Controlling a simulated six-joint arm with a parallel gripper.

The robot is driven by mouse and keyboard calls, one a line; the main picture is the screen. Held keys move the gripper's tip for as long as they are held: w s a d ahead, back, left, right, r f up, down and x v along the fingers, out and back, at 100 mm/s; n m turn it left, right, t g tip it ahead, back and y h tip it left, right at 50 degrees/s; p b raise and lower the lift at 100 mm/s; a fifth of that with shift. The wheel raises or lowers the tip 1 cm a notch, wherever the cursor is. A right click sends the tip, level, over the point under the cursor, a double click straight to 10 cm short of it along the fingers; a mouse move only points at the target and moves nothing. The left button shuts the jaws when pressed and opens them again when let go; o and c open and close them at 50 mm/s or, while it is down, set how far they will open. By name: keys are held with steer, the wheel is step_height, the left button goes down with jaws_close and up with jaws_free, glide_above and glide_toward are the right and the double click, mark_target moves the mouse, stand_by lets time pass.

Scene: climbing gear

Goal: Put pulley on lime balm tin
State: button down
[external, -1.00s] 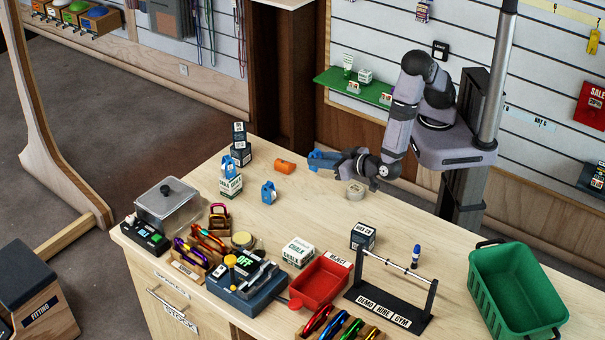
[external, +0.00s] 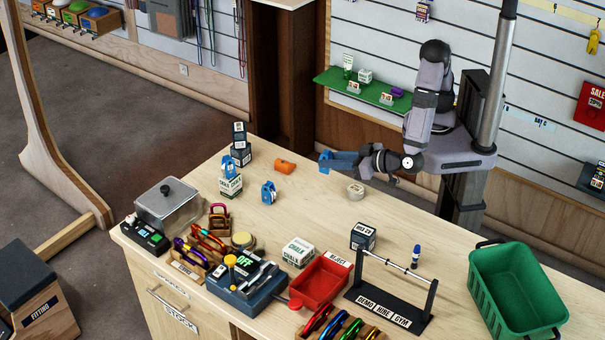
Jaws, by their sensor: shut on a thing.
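My gripper (external: 326,161) is at the end of the arm, over the far part of the counter, and shows as a blue shape pointing left. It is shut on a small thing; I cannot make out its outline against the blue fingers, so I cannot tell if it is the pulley. A small pale round tin (external: 356,191) sits on the counter, below and right of the gripper in the picture. Another round tin, yellowish (external: 244,241), is near the front left. I cannot read which is lime balm. A blue device (external: 268,193) stands on the counter.
An orange piece (external: 284,166) lies left of the gripper. Another blue device (external: 229,168) sits on a chalk box (external: 230,187). A dark box (external: 363,236), a red tray (external: 320,281) and a bar stand (external: 398,267) are nearer the front. A green basket (external: 515,290) stands right.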

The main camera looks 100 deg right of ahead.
steer(key=s+a+r+y, duration=0.1)
steer(key=s+a, duration=0.3)
steer(key=a, duration=0.2)
step_height(320, 180, up, 2)
steer(key=m+g+h, duration=0.2)
steer(key=h, duration=0.1)
glide_above(361, 190)
steer(key=shift+w+a+f+p, duration=0.1)
steer(key=shift+f+p, duration=0.45)
steer(key=shift+f, duration=4.4)
steer(key=shift+f, duration=0.2)
steer(key=c, duration=1.5)
jaws_free()
